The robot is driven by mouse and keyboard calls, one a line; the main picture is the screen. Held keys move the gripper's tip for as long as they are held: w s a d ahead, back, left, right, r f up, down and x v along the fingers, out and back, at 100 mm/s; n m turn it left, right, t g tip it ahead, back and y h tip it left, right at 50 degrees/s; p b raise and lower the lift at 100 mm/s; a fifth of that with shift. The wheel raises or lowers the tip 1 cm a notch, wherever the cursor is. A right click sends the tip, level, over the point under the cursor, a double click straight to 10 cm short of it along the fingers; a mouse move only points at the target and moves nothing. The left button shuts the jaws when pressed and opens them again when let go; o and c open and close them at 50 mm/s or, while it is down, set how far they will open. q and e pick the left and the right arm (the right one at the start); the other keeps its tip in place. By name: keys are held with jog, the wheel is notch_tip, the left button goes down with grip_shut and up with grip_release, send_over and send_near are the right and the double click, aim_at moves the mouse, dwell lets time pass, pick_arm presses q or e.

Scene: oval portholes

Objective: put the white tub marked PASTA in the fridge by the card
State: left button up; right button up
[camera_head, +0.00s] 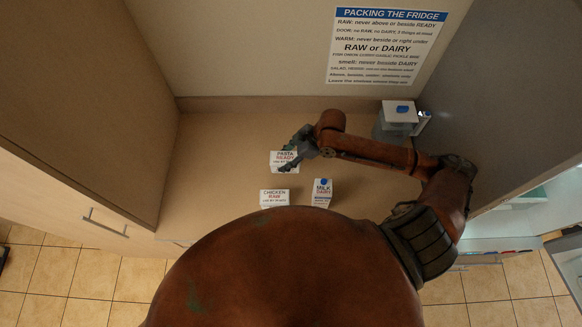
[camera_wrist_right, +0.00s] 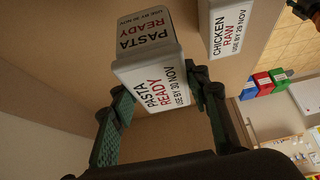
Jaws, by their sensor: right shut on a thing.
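The white tub marked PASTA READY (camera_head: 284,157) is at the middle of the counter. My right gripper (camera_head: 298,150) reaches it from the right and is shut on it. In the right wrist view, the tub (camera_wrist_right: 150,65) sits between the two green fingers of the gripper (camera_wrist_right: 160,92), lid and side label showing. I cannot tell whether it is lifted off the counter. The card, PACKING THE FRIDGE (camera_head: 388,45), is on the back wall. A pale, open, shelf-like space, perhaps the fridge (camera_head: 530,205), shows at the right edge. My left gripper is out of view.
A white CHICKEN RAW tub (camera_head: 274,198) and a MILK DAIRY carton (camera_head: 322,193) stand nearer me on the counter (camera_head: 220,150). A clear container with a blue-marked lid (camera_head: 398,113) stands at the back right. Tall panels close both sides. The counter's left part is clear.

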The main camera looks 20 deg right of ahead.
notch_tip(320, 180, down, 4)
jog(key=shift+f+p, duration=0.25)
jog(key=shift+p, duration=0.1)
jog(key=shift+f, duration=0.5)
notch_tip(320, 180, down, 3)
jog(key=shift+f+p, duration=0.2)
jog(key=shift+p, duration=0.15)
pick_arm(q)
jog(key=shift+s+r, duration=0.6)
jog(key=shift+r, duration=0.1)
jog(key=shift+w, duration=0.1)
pick_arm(e)
jog(key=shift+f, duration=0.1)
jog(key=o, duration=1.4)
jog(key=shift+o, duration=0.2)
